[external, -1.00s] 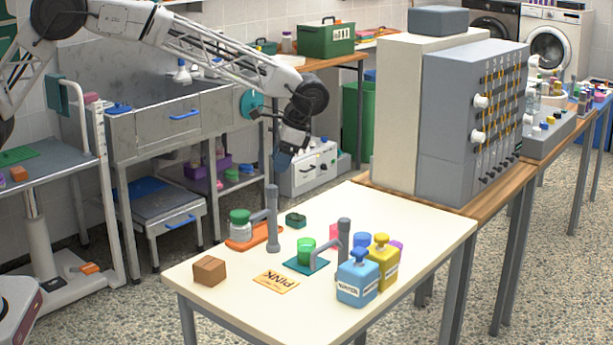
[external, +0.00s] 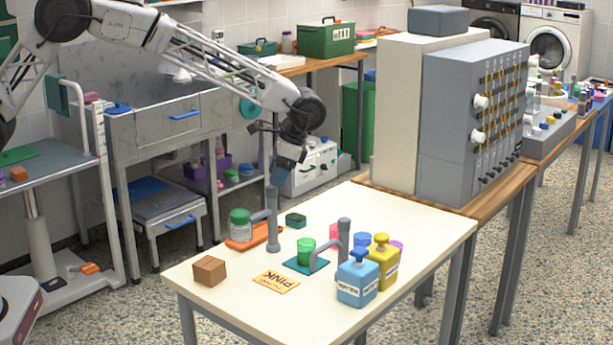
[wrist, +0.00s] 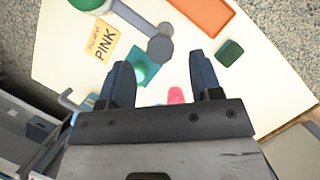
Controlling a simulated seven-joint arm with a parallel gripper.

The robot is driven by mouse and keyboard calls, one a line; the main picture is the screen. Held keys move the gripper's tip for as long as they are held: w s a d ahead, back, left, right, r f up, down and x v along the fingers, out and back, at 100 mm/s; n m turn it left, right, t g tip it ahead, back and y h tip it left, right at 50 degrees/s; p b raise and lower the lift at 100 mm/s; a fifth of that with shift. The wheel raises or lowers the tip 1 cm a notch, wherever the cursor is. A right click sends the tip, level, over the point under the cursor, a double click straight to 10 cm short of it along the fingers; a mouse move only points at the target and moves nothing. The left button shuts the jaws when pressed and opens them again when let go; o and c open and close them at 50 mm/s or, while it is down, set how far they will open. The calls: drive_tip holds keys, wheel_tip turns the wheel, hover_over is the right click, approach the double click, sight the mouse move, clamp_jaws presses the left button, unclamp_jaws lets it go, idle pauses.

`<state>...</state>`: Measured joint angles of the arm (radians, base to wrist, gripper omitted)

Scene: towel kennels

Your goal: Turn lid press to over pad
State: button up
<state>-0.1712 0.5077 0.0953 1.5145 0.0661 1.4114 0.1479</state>
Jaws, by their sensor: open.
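A grey upright post (external: 272,222) stands on the cream table, with a side arm reaching left to a green-lidded clear jar (external: 240,228). A second grey post (external: 344,236) has a bent arm reaching left toward a teal pad (external: 318,265) with a green cup (external: 306,246). I cannot tell which post is the lid press. My gripper (wrist: 160,60) is open and empty, above and behind the first post. In the wrist view that post's top (wrist: 160,48) shows between the fingertips, apparently below them.
A blue bottle (external: 357,284) and yellow bottle (external: 383,262) stand at the right. A brown block (external: 209,271), PINK card (external: 276,282) and dark green block (external: 295,220) lie around the posts. A grey cabinet (external: 470,120) stands beyond the table.

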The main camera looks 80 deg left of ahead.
sight(272, 187)
drive_tip(key=shift+x, duration=2.1)
clamp_jaws()
